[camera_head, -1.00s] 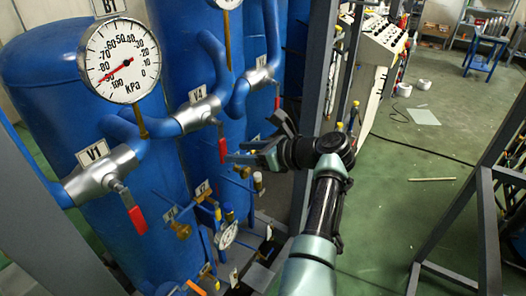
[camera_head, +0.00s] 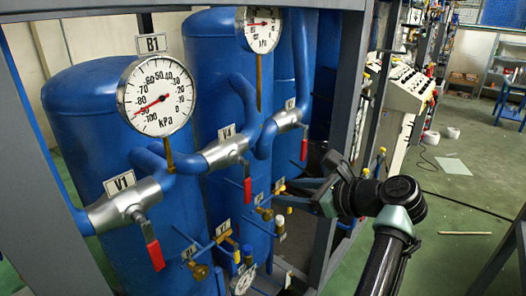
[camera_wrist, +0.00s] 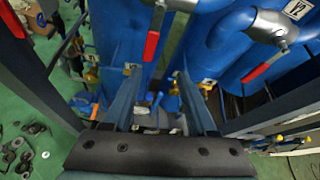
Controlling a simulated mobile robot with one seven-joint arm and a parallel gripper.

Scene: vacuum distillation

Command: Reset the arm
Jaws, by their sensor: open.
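My arm reaches up from the lower right in the head view. Valve V1 (camera_head: 122,200) and valve V4 (camera_head: 226,153) each have a red handle hanging down. Beyond the fingers in the wrist view, a red handle (camera_wrist: 152,35) hangs between them and another red handle (camera_wrist: 265,66) slants at the right.
A large kPa gauge (camera_head: 156,96) and a second gauge (camera_head: 262,30) stand above the pipes. Grey frame posts (camera_head: 340,90) stand close beside my arm. A control panel (camera_head: 408,88) is behind it. Open green floor (camera_head: 455,215) lies at the right.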

